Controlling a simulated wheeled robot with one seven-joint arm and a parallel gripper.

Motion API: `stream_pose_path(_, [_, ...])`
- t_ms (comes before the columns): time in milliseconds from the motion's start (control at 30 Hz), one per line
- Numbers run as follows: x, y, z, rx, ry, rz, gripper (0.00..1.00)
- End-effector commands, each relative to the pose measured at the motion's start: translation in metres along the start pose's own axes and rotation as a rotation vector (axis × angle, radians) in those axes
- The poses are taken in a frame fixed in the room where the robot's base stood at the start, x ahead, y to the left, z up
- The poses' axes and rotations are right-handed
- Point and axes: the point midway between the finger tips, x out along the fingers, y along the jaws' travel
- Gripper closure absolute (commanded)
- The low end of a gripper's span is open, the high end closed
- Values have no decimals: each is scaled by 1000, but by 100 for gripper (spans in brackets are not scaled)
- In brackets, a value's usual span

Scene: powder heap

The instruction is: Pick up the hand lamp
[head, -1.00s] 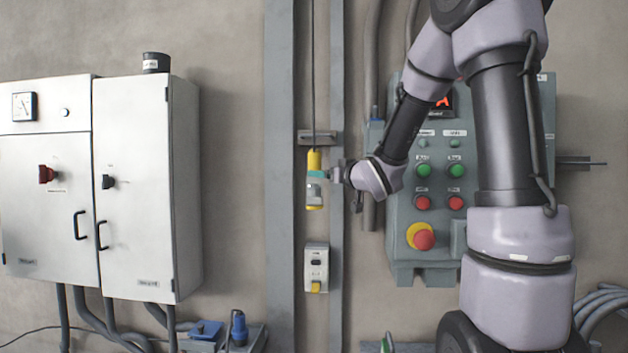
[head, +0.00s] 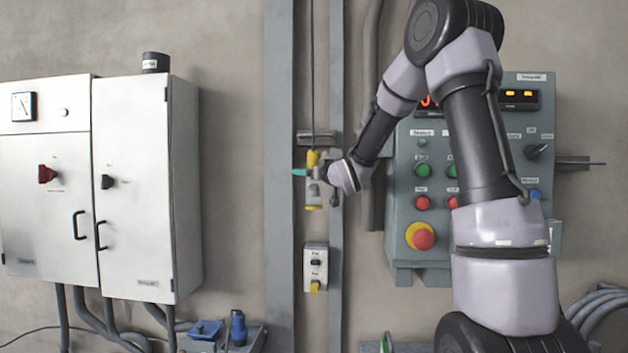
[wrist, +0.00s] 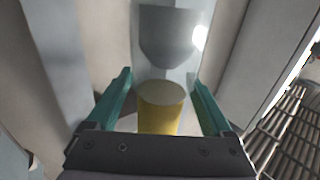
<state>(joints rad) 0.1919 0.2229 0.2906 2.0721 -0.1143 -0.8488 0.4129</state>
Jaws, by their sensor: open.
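The hand lamp (head: 313,190) hangs upright on a cord in front of the wall, between two grey posts. It has a yellow upper part, a pale grey body and a yellow lower rim. My gripper (head: 300,172) is at the lamp's upper half, and its teal fingertip shows just left of the lamp. My wrist hides part of the lamp there. In the wrist view, my gripper (wrist: 161,77) is open, with a yellow cylindrical part of the lamp (wrist: 159,118) between its two teal fingers. I see gaps at both sides; contact cannot be told.
A grey bracket (head: 317,137) is on the posts just above the lamp, and a small switch box (head: 315,267) is below it. A control panel (head: 404,240) stands right, behind my arm. White cabinets (head: 135,220) stand left. The wall between cabinets and posts is clear.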

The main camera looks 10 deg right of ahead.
Motion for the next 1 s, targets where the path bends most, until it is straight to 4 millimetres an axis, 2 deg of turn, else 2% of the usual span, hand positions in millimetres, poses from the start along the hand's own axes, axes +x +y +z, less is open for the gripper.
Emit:
stream_pose_path(67, [0, 0, 0, 0, 0, 0, 19])
stream_pose_path(200, [0, 0, 0, 0, 0, 0, 72])
stream_pose_path(267, [0, 0, 0, 0, 0, 0, 95])
stream_pose_path(300, [0, 0, 0, 0, 0, 0, 100])
stream_pose_path(667, [0, 0, -4, -1, 2, -1, 100])
stream_pose_path(767, [0, 0, -10, -2, 3, -1, 100])
stream_pose_path(967, [-1, 0, -39, -3, 6, 0, 100])
stream_pose_path(1000, [-9, 0, -38, -4, 2, 1, 100])
